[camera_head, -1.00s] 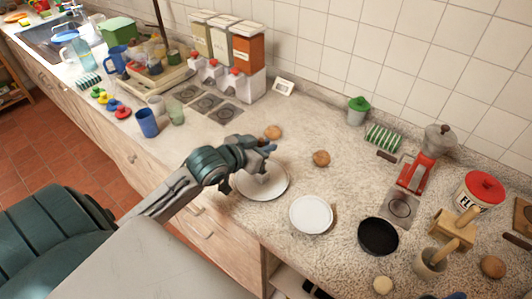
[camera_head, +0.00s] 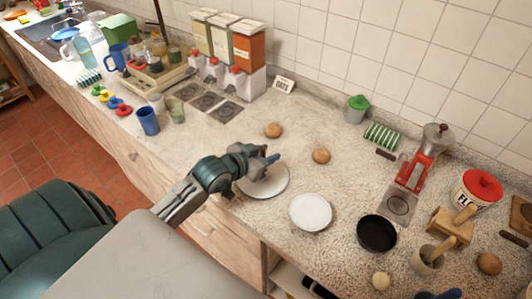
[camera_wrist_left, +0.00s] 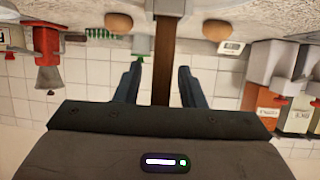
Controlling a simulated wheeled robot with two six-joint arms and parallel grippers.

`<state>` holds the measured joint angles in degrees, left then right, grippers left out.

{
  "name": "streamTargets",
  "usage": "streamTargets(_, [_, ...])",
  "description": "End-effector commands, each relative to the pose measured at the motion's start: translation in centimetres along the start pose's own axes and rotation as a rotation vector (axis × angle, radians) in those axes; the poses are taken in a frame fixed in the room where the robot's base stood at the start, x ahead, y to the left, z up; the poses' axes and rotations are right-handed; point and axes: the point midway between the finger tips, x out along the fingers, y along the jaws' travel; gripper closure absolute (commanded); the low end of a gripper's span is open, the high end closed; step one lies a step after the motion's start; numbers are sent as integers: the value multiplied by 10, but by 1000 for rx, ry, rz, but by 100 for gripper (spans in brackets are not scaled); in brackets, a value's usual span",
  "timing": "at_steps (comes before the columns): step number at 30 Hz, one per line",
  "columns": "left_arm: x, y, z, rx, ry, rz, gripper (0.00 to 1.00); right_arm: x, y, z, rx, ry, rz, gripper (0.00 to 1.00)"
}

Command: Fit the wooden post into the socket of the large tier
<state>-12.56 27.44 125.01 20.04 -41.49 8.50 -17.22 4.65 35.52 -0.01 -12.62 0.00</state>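The large tier (camera_head: 279,188) is a round pale plate on the counter, partly covered by my left gripper (camera_head: 270,158). The brown wooden post (camera_wrist_left: 165,62) stands between the left fingers in the left wrist view. Gaps show beside it, so the fingers look open around it. Its far end meets a small block, seemingly the socket (camera_wrist_left: 170,6), at the top edge of that view; how deep it sits cannot be told. A smaller white plate (camera_head: 311,212) lies to the right.
Two round brown buns (camera_head: 273,130) (camera_head: 321,156) lie behind the plates. A black pan (camera_head: 377,234), a red coffee grinder (camera_head: 415,172) and a flour tin (camera_head: 476,190) stand to the right. A blue cup (camera_head: 148,121) and dispensers (camera_head: 240,80) are to the left.

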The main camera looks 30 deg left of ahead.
Motion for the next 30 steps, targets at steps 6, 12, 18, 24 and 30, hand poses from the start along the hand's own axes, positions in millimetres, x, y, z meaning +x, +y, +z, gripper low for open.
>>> streamTargets(6, [-2, 0, -4, 1, 1, 0, 64, -2, 2, 0, -1, 0, 2, 64])
streamTargets(12, [-22, -1, -1, 6, -2, -1, 64, 2, 1, 0, -1, 0, 2, 64])
streamTargets(18, [-52, -1, -1, 8, -3, -1, 64, 3, 1, 0, 0, 0, 1, 64])
streamTargets(24, [-80, -1, -2, 7, -5, -2, 64, -3, -2, 0, 1, 0, -2, 64])
streamTargets(30, [-105, -1, -4, 5, -5, -3, 64, -14, -3, -2, 2, 1, -4, 64])
